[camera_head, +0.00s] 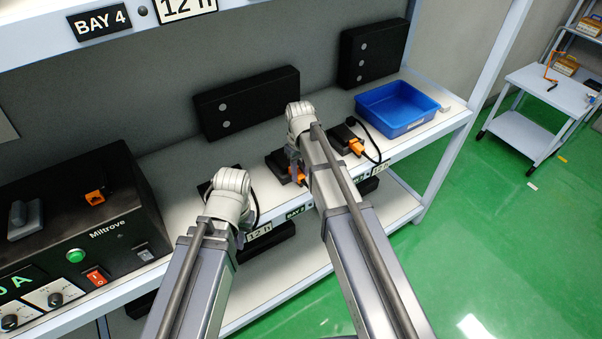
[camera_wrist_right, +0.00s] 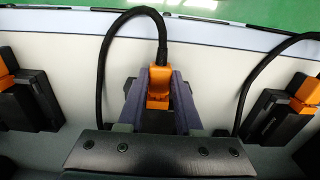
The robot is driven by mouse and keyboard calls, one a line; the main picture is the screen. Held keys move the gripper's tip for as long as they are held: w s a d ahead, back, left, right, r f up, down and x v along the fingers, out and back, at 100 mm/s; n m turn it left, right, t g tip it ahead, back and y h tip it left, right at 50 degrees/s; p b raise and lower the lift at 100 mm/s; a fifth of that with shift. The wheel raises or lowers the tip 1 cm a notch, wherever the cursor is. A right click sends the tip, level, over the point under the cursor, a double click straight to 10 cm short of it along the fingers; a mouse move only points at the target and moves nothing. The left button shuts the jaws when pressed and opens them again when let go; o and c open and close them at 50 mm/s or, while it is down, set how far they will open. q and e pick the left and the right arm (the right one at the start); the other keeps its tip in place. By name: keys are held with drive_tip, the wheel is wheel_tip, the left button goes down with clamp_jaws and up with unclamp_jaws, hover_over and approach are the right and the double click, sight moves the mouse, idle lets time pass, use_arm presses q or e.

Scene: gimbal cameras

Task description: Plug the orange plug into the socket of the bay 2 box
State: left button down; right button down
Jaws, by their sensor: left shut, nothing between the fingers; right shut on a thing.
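My right gripper (camera_head: 297,170) reaches down over the middle black box (camera_head: 275,160) on the shelf. In the right wrist view its fingers (camera_wrist_right: 157,92) are shut on an orange plug (camera_wrist_right: 158,78), with a black cable (camera_wrist_right: 104,62) looping from it. The dark box under the fingers is mostly hidden. I cannot tell whether the plug is in its socket. The shelf-edge label below, partly covered by my arm, starts with BAY (camera_head: 297,212); its number is unclear. My left gripper (camera_head: 240,236) is shut and empty at the shelf's front edge, its fingertips barely visible.
Another black box with an orange plug (camera_head: 356,147) stands to the right, beside a blue tray (camera_head: 398,108). Another dark box shows partly behind my left gripper. A black power unit (camera_head: 90,230) fills the left. Neighbouring boxes flank the fingers in the wrist view.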

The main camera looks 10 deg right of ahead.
sight(299, 173)
drive_tip(key=shift+w+a, duration=0.1)
drive_tip(key=shift+w, duration=0.25)
drive_tip(key=c, duration=0.5)
unclamp_jaws()
wheel_tip(299, 173, up, 8)
drive_tip(key=p, duration=0.7)
drive_tip(key=shift+p, duration=0.4)
drive_tip(key=shift+f, duration=0.1)
